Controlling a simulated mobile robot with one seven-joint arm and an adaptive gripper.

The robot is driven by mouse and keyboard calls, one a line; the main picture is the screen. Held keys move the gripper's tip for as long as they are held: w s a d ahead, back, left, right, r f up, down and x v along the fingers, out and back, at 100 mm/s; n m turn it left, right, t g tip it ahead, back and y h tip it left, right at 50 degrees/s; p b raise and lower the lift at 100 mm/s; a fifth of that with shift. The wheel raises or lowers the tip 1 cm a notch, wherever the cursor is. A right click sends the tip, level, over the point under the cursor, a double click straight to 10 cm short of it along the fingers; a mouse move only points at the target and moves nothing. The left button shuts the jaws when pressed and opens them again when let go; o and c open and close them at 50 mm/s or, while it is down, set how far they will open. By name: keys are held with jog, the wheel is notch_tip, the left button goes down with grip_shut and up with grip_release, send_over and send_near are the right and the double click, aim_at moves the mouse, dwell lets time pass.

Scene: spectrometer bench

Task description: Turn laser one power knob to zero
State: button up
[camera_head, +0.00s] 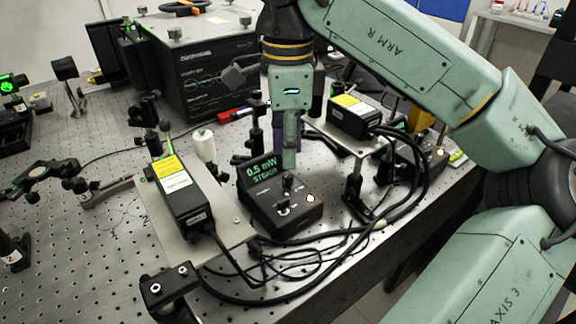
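A black laser controller box (262,211) sits on the optical bench with its green display (263,171) reading "0.5 mW STEADY". Its sloped top carries a knob (283,205) near the front and another knob-like control (288,183) close to the display. Labels on the box are too small to read, so I cannot tell which laser it belongs to. My gripper (289,163) points down from above, with its tip just behind or over the rear control. I cannot tell whether it touches. The fingers overlap in this view, so their opening is hidden.
A black laser module with a yellow label (172,180) stands on a plate at left; another (353,117) is raised at right. Loose black cables (300,264) loop in front and right of the controller. A large black instrument (205,75) stands behind. Posts crowd the gripper.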

aim_at(288, 175)
jog(key=shift+f, duration=2.4)
grip_shut()
